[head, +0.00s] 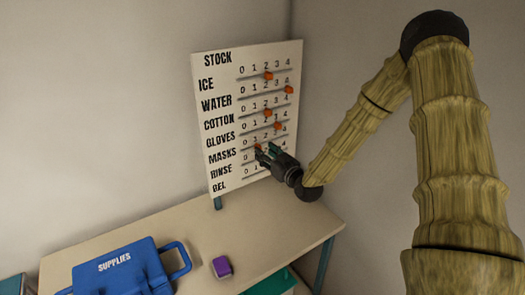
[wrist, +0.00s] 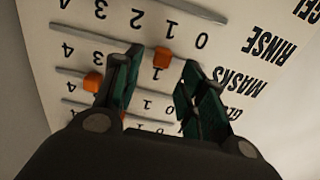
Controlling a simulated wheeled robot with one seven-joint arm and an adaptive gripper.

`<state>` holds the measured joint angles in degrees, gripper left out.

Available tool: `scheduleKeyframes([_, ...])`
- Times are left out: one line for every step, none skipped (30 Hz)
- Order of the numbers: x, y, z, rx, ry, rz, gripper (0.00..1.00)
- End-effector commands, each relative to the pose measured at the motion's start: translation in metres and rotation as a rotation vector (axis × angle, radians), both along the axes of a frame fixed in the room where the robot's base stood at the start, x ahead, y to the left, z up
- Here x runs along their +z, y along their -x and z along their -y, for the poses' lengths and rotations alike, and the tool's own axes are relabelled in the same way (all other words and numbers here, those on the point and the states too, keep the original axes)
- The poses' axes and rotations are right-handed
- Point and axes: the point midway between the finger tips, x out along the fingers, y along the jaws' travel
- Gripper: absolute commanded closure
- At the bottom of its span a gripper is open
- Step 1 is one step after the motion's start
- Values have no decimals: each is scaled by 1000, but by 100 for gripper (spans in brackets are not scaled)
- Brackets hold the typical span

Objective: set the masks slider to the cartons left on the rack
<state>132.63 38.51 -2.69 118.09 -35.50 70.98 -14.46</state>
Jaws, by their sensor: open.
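The white stock board (head: 225,60) stands at the back of the table, with labelled slider rows numbered 0 to 4. The orange masks knob (wrist: 162,57) sits at about 1 on its track; in the head view it (head: 257,147) is partly covered by my gripper. My gripper (wrist: 163,60) is open, with a fingertip on either side of this knob and gaps showing between. Whether the fingers touch the board is unclear. In the head view my gripper (head: 262,153) is at the board's lower right. No rack or cartons can be made out for certain.
Another orange knob (wrist: 93,82) sits on the neighbouring row, beside my finger. A blue supplies case (head: 115,268) and a small purple box (head: 222,267) are on the table (head: 190,222). The table top right of the box is clear. Walls stand close behind the board.

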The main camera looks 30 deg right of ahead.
Motion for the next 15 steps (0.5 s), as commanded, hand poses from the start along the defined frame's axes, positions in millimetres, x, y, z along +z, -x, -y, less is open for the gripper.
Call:
scheduleKeyframes([0,10,1,0,0,-2,59])
scheduleKeyframes([0,16,1,0,-1,-1,59])
scheduleKeyframes([0,24,2,0,-1,-1,59])
scheduleKeyframes([0,29,3,-1,-1,-1,59])
scheduleKeyframes([0,35,3,-1,-2,-2,59])
scheduleKeyframes([0,42,4,0,-1,-1,59])
scheduleKeyframes([0,47,4,0,-1,-1,59])
scheduleKeyframes([0,52,4,0,-2,-1,59])
scheduleKeyframes([0,58,5,0,-2,-1,59])
scheduleKeyframes([0,62,5,0,-2,-1,59])
scheduleKeyframes([-1,66,6,0,-1,-2,59])
scheduleKeyframes([0,71,6,0,-1,-1,59])
scheduleKeyframes([0,73,6,0,-1,0,59])
scheduleKeyframes([0,76,7,0,-1,0,59])
scheduleKeyframes([0,79,7,1,-1,0,59])
